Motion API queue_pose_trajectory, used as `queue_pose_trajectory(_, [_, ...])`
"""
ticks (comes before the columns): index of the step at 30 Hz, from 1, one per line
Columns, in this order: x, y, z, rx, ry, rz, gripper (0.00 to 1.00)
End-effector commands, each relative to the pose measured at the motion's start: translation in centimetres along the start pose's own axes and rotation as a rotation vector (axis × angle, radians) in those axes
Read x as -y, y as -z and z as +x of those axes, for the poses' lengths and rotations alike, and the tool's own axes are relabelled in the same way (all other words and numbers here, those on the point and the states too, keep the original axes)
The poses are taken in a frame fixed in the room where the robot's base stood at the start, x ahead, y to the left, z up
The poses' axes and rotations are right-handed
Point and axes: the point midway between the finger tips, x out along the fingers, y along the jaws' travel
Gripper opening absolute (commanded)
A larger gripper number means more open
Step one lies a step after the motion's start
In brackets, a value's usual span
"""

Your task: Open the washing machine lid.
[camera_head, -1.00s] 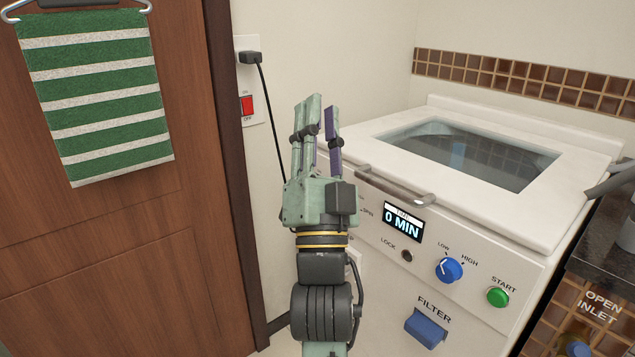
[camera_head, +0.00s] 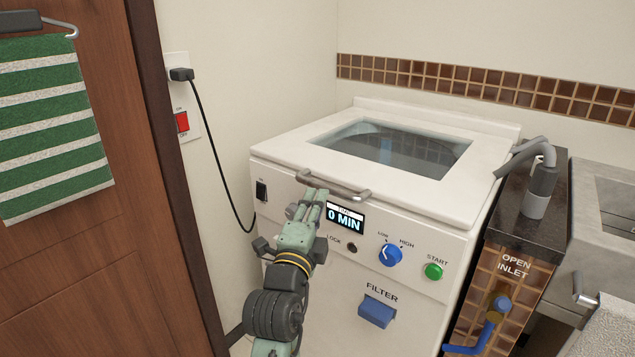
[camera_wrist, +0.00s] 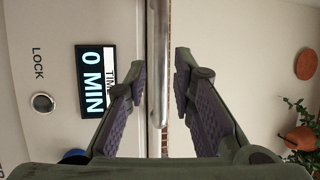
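The white washing machine (camera_head: 330,290) stands against the wall, its lid (camera_head: 450,192) shut, with a dark glass window (camera_head: 395,148) in it. A grey metal bar handle (camera_head: 333,186) runs along the lid's front edge. My gripper (camera_head: 314,198) is just below and in front of the handle's left part. In the wrist view the handle (camera_wrist: 157,65) passes between the two spread fingers of my gripper (camera_wrist: 160,85), with a gap on both sides. The gripper is open and holds nothing. In the head view the fingertips overlap the handle area, so contact cannot be told there.
The front panel carries a display (camera_head: 345,217), a blue knob (camera_head: 390,255), a green start button (camera_head: 433,271) and a blue filter tab (camera_head: 377,311). A tap (camera_head: 540,165) and a sink (camera_head: 605,215) are at the right. A wooden door (camera_head: 90,260) with a striped towel (camera_head: 55,130) is at the left.

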Motion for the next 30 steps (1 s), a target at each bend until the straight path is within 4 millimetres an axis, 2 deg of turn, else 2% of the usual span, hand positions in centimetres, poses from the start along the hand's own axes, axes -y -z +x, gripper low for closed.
queue_pose_trajectory(1, [0.4,0.1,1.2,-0.002,-0.001,0.0,0.23])
queue_pose_trajectory(6, [0.3,0.0,4.1,0.0,0.001,0.0,0.23])
queue_pose_trajectory(12, [0.2,0.0,6.1,0.001,0.001,0.0,0.23])
queue_pose_trajectory(22, [0.1,-0.1,6.4,0.002,0.002,0.0,0.23])
queue_pose_trajectory(30, [0.1,-0.1,6.4,0.002,0.002,0.0,0.06])
